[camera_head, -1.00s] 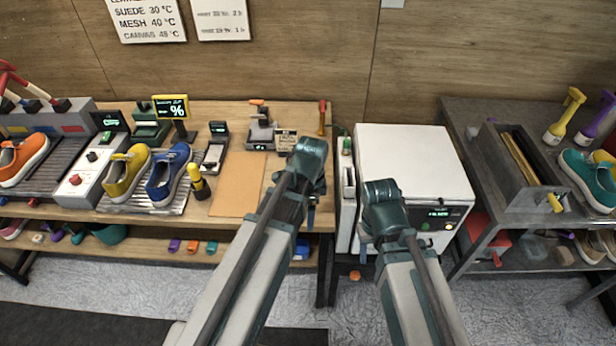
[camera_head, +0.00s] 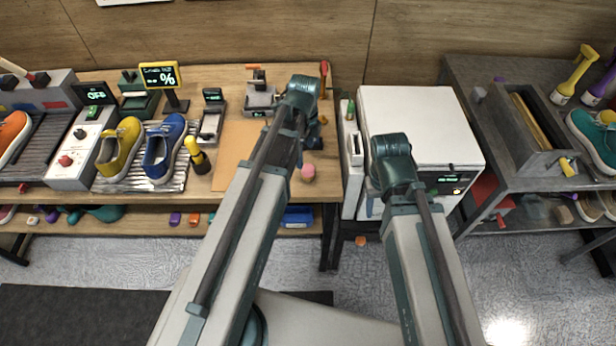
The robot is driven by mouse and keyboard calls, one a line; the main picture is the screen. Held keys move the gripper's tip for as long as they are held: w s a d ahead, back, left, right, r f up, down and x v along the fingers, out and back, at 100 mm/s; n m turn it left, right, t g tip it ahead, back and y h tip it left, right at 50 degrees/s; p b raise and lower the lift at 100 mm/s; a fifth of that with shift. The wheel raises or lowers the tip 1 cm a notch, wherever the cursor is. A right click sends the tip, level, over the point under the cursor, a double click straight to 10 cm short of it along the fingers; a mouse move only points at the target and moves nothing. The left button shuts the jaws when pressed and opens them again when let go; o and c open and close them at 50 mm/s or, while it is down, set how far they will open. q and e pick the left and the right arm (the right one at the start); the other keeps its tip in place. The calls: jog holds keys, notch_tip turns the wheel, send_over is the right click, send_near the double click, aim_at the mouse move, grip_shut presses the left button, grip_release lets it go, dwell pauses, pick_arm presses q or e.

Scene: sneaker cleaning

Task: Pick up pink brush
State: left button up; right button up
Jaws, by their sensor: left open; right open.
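A small rounded pink thing (camera_head: 308,173) shows near the front right corner of the left wooden table (camera_head: 265,197). It may be the pink brush, but no bristles or handle can be made out. My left gripper (camera_head: 314,140) is open, mostly hidden behind its own wrist, just beyond the pink thing in the picture. I cannot tell whether they touch. My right gripper (camera_head: 372,190) is open in front of the white cabinet, mostly hidden by its own arm.
Yellow (camera_head: 120,150) and blue (camera_head: 165,150) sneakers sit on a rack to the left. A yellow bottle (camera_head: 197,156) stands beside a tan mat (camera_head: 235,150). The white cabinet (camera_head: 415,115) stands right of the table. A grey shelf (camera_head: 500,165) is further right.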

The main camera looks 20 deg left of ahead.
aim_at(308, 167)
pick_arm(q)
notch_tip(308, 167, down, 5)
jog(key=b, duration=0.4)
jog(key=shift+f, duration=0.1)
jog(key=f+b, duration=0.5)
jog(key=shift+w+d+f, duration=0.1)
jog(key=shift+w+d, duration=0.2)
jog(key=shift+w, duration=0.05)
jog(key=shift+c, duration=0.4)
grip_shut()
